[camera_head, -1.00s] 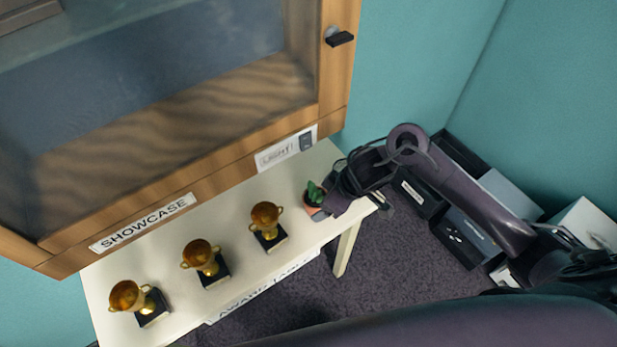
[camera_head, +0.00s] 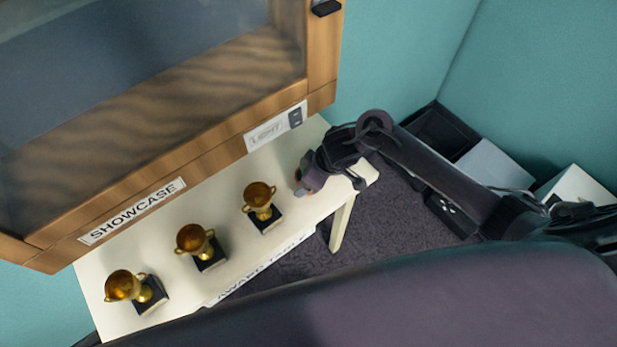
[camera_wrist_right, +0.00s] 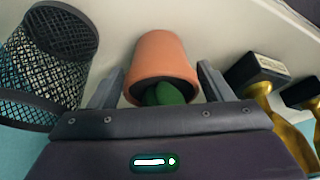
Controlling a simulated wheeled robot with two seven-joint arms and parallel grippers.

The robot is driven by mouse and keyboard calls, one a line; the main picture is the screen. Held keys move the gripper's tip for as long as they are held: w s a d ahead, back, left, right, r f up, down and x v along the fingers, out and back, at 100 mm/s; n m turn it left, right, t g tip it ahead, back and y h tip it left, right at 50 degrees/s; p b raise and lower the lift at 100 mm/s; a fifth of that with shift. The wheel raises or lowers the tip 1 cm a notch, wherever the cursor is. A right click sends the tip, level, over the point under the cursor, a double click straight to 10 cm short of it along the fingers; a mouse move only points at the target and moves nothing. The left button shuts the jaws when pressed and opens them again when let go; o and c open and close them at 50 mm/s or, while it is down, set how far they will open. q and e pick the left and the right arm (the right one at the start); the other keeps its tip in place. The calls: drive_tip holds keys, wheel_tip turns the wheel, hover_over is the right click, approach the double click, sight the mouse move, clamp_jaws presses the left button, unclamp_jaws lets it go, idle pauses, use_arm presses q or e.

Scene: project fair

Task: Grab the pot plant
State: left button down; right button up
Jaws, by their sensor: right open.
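The pot plant is a small terracotta pot (camera_wrist_right: 160,58) with a green plant (camera_wrist_right: 166,94). In the right wrist view it lies between the two open fingers of my right gripper (camera_wrist_right: 160,85), with the pot's base away from the palm. I cannot tell whether a finger touches it. In the head view my right gripper (camera_head: 303,182) is at the right end of the white table and hides most of the pot plant. My left gripper is not in view.
Several gold trophies, one here (camera_head: 259,197), stand along the white table (camera_head: 225,227). A dark mesh cup (camera_wrist_right: 48,65) is beside the pot in the wrist view. The wooden showcase (camera_head: 190,155) rises behind the table. Boxes (camera_head: 494,165) sit on the floor at right.

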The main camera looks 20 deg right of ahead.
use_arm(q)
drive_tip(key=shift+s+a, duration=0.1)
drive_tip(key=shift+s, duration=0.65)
use_arm(e)
drive_tip(key=c, duration=0.9)
